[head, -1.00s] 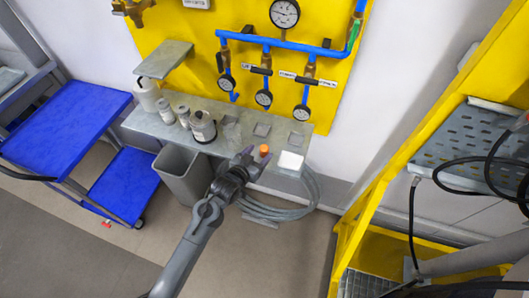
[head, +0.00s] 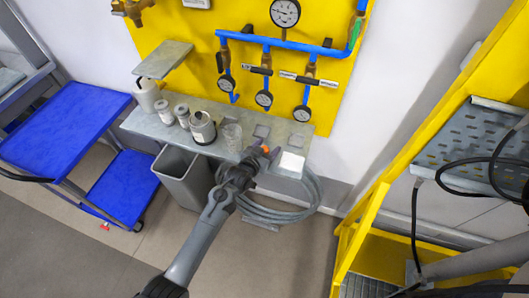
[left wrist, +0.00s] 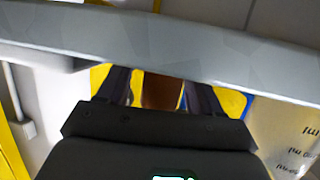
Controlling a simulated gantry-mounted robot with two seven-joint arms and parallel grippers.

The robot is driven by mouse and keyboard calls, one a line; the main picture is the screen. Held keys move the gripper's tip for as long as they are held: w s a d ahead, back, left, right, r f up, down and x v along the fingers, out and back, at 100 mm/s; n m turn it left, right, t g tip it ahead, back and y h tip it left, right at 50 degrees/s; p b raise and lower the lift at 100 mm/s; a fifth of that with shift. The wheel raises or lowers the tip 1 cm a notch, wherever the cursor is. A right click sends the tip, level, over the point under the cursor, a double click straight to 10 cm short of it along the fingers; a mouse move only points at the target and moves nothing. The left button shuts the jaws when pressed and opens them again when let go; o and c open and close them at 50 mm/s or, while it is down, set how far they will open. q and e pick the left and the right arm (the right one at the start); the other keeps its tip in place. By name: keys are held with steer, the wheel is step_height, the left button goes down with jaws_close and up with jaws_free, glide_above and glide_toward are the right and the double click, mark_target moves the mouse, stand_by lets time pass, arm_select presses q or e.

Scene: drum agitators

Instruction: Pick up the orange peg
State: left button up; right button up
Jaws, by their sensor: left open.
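The orange peg (head: 266,149) is a small upright piece at the front edge of the grey metal shelf (head: 158,127) in the head view, mostly hidden by my gripper. My left gripper (head: 262,156) is open, with its fingers at the peg. In the left wrist view, the peg shows as a brownish-orange shape (left wrist: 162,92) between the two dark fingers of the left gripper (left wrist: 160,90). Gaps appear beside the peg, and I cannot tell if either finger touches it. My right gripper is not in view.
A white square (head: 291,162) lies to the right. A grey bin (head: 184,178) and coiled hose (head: 285,214) are below. Gauges hang above.

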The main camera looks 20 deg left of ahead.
arm_select(q)
steer(key=c, duration=1.1)
steer(key=shift+o, duration=0.2)
